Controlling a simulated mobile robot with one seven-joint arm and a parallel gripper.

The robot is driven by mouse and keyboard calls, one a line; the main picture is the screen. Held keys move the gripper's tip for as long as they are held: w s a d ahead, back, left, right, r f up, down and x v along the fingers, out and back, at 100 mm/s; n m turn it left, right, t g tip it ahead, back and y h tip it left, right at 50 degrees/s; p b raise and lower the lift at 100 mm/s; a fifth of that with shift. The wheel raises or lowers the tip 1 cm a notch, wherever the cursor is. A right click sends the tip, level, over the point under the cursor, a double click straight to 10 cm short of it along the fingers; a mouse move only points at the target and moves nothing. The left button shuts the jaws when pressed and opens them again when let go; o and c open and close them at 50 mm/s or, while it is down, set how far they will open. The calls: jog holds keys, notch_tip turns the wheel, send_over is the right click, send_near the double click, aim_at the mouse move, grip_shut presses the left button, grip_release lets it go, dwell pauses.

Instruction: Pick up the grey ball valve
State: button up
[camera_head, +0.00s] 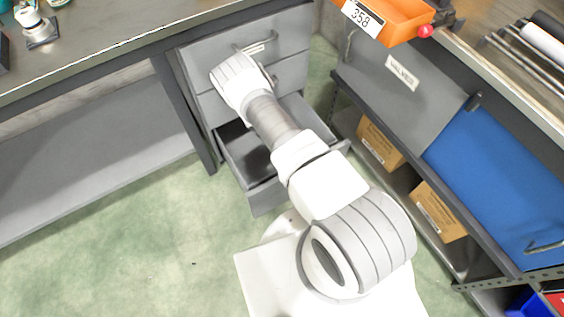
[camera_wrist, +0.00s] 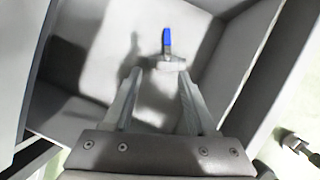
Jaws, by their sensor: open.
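The grey ball valve (camera_wrist: 172,63) lies inside a light grey drawer (camera_wrist: 75,118), with its blue lever (camera_wrist: 167,42) pointing up in the wrist view. My gripper (camera_wrist: 160,76) is open, with its two fingertips just short of the valve's body in the picture. Nothing is between the fingers. I cannot tell the gap in depth. In the head view the open drawer (camera_head: 270,188) is the lowest one in the desk, and my arm reaches over it. The arm hides the gripper and the valve there.
Drawer walls stand close around the gripper. Closed upper drawers (camera_head: 287,37) are above it. At right is a shelf unit with a blue panel (camera_head: 495,180), cardboard boxes (camera_head: 438,211) and an orange bin (camera_head: 395,14). Green floor (camera_head: 130,235) is free at left.

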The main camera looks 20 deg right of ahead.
jog(key=shift+n, duration=0.4)
jog(key=b+x, duration=0.2)
jog(key=x, duration=0.2)
jog(key=s+b+x, duration=0.1)
jog(key=b+x, duration=0.1)
jog(key=x, duration=0.3)
jog(key=s+a+f+b+x, duration=0.1)
jog(key=b+x, duration=0.1)
jog(key=x, duration=0.2)
jog(key=shift+s+d+f, duration=0.1)
jog(key=shift+d+f, duration=0.05)
jog(key=shift+f, duration=0.1)
jog(key=shift+d+f+b, duration=0.2)
jog(key=shift+f+b, duration=0.15)
jog(key=shift+f, duration=0.1)
jog(key=b+x, duration=0.1)
jog(key=x, duration=0.1)
jog(key=b+x, duration=0.1)
jog(key=x, duration=0.1)
jog(key=shift+s+d, duration=0.2)
jog(key=shift+d, duration=0.15)
jog(key=shift+w+d+f+b, duration=0.25)
jog(key=shift+f+b, duration=0.3)
jog(key=shift+b, duration=0.15)
grip_shut()
jog(key=shift+r, duration=0.1)
